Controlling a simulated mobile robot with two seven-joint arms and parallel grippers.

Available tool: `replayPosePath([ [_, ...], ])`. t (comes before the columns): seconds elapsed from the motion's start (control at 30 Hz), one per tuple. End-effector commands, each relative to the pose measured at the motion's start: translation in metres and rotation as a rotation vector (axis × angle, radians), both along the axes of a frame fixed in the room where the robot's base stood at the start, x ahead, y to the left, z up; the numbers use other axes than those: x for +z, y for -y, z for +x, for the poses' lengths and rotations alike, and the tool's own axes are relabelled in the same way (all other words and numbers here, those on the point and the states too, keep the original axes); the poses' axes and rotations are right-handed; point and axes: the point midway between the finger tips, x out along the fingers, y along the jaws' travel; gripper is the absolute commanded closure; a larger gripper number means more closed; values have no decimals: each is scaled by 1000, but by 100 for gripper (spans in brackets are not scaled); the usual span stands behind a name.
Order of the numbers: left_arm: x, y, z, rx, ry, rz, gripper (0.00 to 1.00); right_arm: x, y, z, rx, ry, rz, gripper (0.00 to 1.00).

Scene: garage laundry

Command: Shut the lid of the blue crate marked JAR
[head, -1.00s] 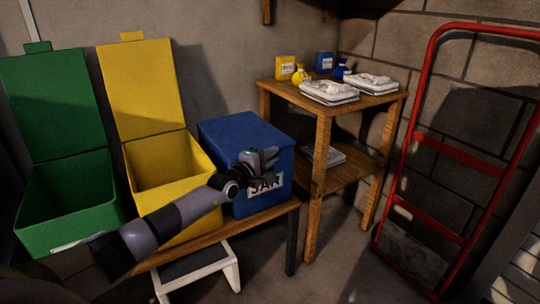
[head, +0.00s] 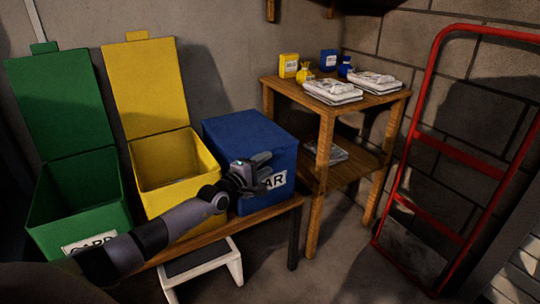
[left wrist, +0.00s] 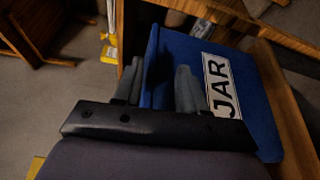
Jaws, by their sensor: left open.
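The blue crate (head: 262,197) stands on the right end of the wooden bench. Its lid (head: 243,132) lies flat over the top, and no gap shows. My left gripper (head: 264,168) is open and empty in front of the crate's front face, hiding the first letter of its label. In the left wrist view, the JAR label (left wrist: 218,86) shows on the blue crate (left wrist: 258,100). There the left gripper's fingers (left wrist: 158,86) are spread, one overlapping the blue face and one beside its edge. Whether they touch it, I cannot tell. My right gripper is not in view.
A yellow crate (head: 183,208) and a green crate (head: 40,225) stand to the left with lids upright. A wooden shelf table (head: 328,130) with papers stands to the right. A white step stool (head: 235,265) is below the bench. A red hand truck (head: 410,160) leans at right.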

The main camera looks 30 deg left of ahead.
Motion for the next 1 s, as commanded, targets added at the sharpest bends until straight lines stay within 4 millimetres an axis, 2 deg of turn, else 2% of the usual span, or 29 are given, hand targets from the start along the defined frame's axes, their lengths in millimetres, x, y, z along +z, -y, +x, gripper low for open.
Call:
replayPosePath([
  [0.1,2,-1,-13,0,-3,-1,59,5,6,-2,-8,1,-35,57],
  [0.3,1,-3,-25,1,-2,0,59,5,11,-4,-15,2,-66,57],
  [1.0,1,0,-28,-1,-6,-37,59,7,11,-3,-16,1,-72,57],
])
